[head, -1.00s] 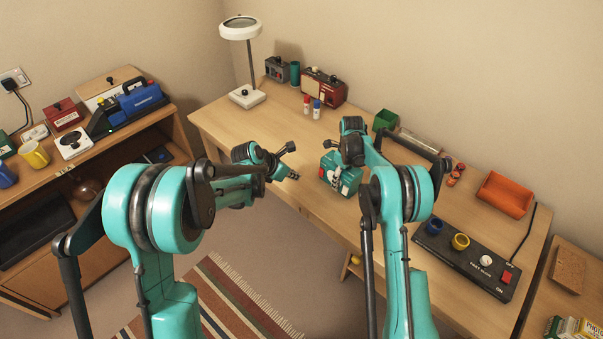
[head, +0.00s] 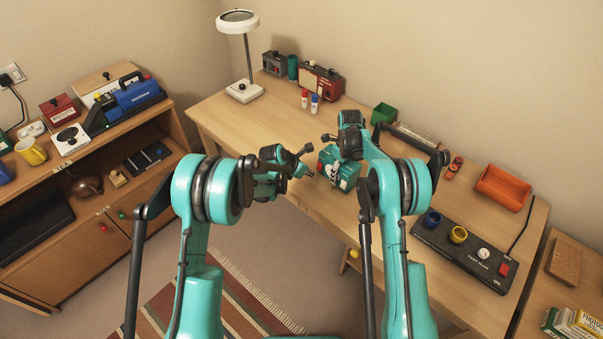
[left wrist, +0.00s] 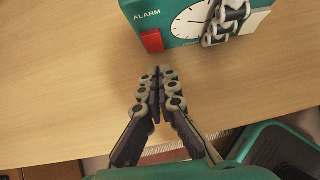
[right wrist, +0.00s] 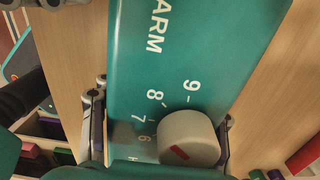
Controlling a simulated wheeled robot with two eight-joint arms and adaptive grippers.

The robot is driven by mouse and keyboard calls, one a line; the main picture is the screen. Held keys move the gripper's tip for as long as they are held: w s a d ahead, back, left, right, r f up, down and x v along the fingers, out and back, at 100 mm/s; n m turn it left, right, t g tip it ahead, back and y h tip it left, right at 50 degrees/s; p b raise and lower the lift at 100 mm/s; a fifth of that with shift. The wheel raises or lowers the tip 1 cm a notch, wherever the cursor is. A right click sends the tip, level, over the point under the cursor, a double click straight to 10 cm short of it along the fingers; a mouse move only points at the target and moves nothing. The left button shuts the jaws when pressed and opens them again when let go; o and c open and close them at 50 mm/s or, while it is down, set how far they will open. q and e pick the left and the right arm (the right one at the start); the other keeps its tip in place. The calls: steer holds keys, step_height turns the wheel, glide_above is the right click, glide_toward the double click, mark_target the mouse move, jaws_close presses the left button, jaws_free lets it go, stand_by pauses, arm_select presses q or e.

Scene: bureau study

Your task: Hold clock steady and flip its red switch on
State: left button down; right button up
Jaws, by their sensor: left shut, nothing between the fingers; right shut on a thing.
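The clock is a teal box (head: 349,181) near the front edge of the desk. In the left wrist view the clock (left wrist: 184,38) shows a white dial and the word ALARM, with a red switch (left wrist: 152,41) at its lower left. My right gripper (right wrist: 160,125) is shut on the clock, one finger on each side; a grey knob (right wrist: 188,138) with a red mark sits between them.
A black panel (head: 455,262) with cups and a red rocker lies to the right, near an orange tray (head: 502,188). A lamp (head: 244,91), a red radio (head: 320,85) and two small bottles stand at the back left. The desk left of the clock is clear.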

arm_select(q)
steer(key=shift+w+d+f, duration=0.1)
steer(key=shift+w+d, duration=0.6)
steer(key=shift+w+d+f+t+h, duration=0.1)
steer(key=shift+w+d+t+h, duration=0.1)
steer(key=shift+t+h, duration=0.1)
steer(key=shift+r, duration=0.8)
steer(key=shift+s, duration=0.1)
